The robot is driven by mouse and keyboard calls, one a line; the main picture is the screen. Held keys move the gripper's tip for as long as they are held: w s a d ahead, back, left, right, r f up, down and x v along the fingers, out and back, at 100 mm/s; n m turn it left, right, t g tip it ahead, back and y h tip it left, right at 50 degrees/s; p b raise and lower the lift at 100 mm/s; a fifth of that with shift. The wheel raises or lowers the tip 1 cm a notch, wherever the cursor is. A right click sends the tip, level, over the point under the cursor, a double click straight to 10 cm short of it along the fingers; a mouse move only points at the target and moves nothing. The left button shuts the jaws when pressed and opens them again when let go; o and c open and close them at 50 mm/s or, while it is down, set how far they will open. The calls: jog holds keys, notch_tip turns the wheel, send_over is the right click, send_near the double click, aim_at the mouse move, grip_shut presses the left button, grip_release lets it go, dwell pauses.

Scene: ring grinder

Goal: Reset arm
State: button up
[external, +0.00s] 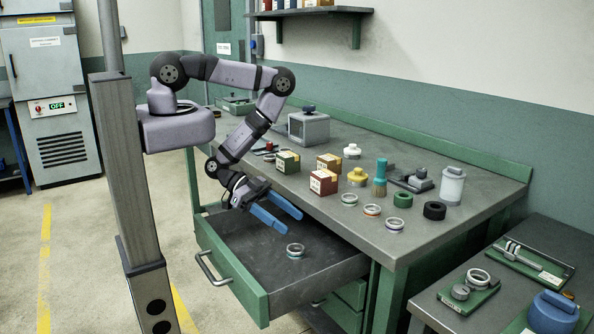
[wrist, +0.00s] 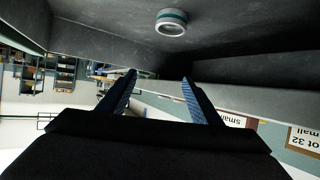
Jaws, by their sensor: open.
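My gripper (external: 277,217) is open and empty, with two blue fingers spread apart. It hangs over the open drawer (external: 232,258) of the green workbench. A ring with a teal band (external: 295,250) lies on the drawer floor, a little beyond the fingertips and apart from them. In the wrist view the same ring (wrist: 171,22) shows near the top, beyond the two fingers (wrist: 158,88). The arm is bent down from its column toward the drawer.
The bench top (external: 330,222) carries boxes (external: 323,181), several rings (external: 372,210), a teal-topped brush-like tool (external: 380,178), black and green rings, a white canister (external: 452,186) and a grey machine (external: 308,127). A side table (external: 440,304) at the right holds gauges and a blue container (external: 552,313).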

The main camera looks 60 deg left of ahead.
jog(key=w+d+r+m+g+b, duration=0.3)
jog(key=d+r+m+g+b, duration=0.2)
jog(key=d+m, duration=0.15)
jog(key=w+a+r+m+y, duration=0.1)
jog(key=w+a+r, duration=0.1)
jog(key=w, duration=0.1)
jog(key=w+a+r+m+t+y, duration=0.1)
jog(key=w+a+r, duration=0.1)
jog(key=a, duration=0.1)
jog(key=w+a+r+m+t+y+p, duration=0.1)
jog(key=w+a+r+m, duration=0.1)
jog(key=w+a+r, duration=0.1)
jog(key=shift+w, duration=0.35)
jog(key=w+a+r+t+y, duration=0.1)
jog(key=w+a+r, duration=0.1)
jog(key=w+a+r+t+y+p, duration=0.1)
jog(key=w+a+r, duration=0.1)
jog(key=a, duration=0.1)
jog(key=shift+w+a+r+y, duration=0.2)
jog(key=shift+r+y, duration=0.1)
jog(key=s+a+r+n+y, duration=0.25)
jog(key=a+n+y, duration=0.45)
jog(key=a+n, duration=0.7)
jog(key=s+a+n+g+h, duration=0.1)
jog(key=s+a+n+g, duration=0.1)
jog(key=s+n+g, duration=0.3)
jog(key=s+n, duration=0.3)
jog(key=s, duration=0.4)
jog(key=shift+s+r+n, duration=0.25)
jog(key=shift+n, duration=0.1)
